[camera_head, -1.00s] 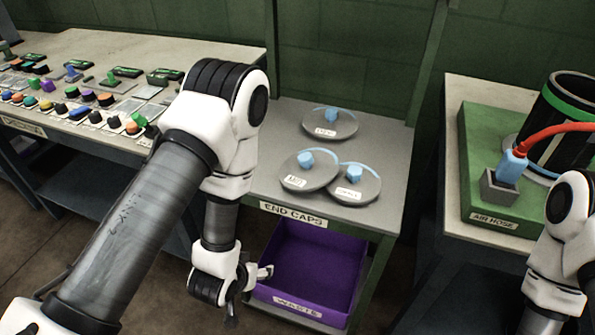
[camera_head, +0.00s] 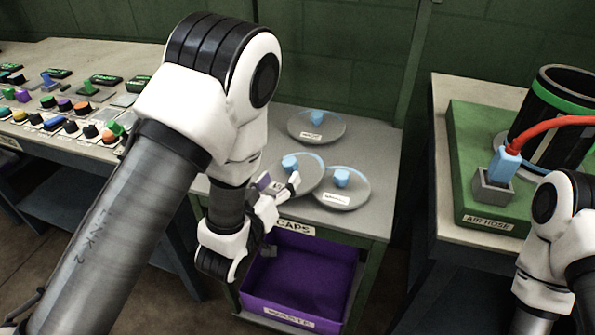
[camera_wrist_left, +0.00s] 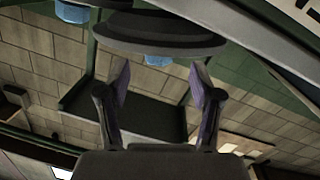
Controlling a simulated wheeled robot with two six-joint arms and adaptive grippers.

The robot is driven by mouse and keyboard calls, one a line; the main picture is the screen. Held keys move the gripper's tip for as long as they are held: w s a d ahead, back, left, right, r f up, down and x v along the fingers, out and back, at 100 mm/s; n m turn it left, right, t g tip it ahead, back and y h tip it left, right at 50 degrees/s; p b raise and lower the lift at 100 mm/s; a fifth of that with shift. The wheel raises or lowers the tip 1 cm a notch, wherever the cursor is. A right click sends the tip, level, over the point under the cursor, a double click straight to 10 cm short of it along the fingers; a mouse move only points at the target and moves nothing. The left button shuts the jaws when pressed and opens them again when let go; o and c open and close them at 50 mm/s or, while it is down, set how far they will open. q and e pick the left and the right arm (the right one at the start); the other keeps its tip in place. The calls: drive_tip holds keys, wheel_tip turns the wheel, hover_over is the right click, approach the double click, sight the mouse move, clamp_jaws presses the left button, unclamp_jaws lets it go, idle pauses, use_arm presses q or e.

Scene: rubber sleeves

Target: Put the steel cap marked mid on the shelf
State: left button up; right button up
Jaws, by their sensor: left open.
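Three round grey steel caps with blue knobs lie on the grey end caps stand (camera_head: 378,190). The front left cap (camera_head: 312,175) seems to be the one marked mid; its label was faintly legible a second ago and is now hidden behind my gripper. The front right cap (camera_head: 353,190) and the back cap (camera_head: 328,130) carry white labels too small to read. My left gripper (camera_head: 278,182) is open and empty at the front left cap's near edge. In the left wrist view, a dark disc (camera_wrist_left: 160,45) lies just beyond the open fingers (camera_wrist_left: 158,78). My right gripper is out of view.
A purple waste bin (camera_head: 290,308) sits below the stand's top. At right, a bench holds a green air hose base (camera_head: 470,150) with a red hose (camera_head: 545,128) and a black cylinder (camera_head: 550,110). A control bench (camera_head: 110,160) stands at left.

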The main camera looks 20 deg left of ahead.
sight(288, 171)
use_arm(q)
drive_tip(key=shift+w+d+r, duration=0.15)
drive_tip(key=shift+w, duration=0.65)
drive_tip(key=w, duration=0.3)
drive_tip(key=w+f, duration=0.1)
drive_tip(key=shift+w+d+p, duration=0.35)
drive_tip(key=shift+d, duration=0.05)
drive_tip(key=shift+s, duration=0.1)
drive_tip(key=shift+c, duration=0.6)
clamp_jaws()
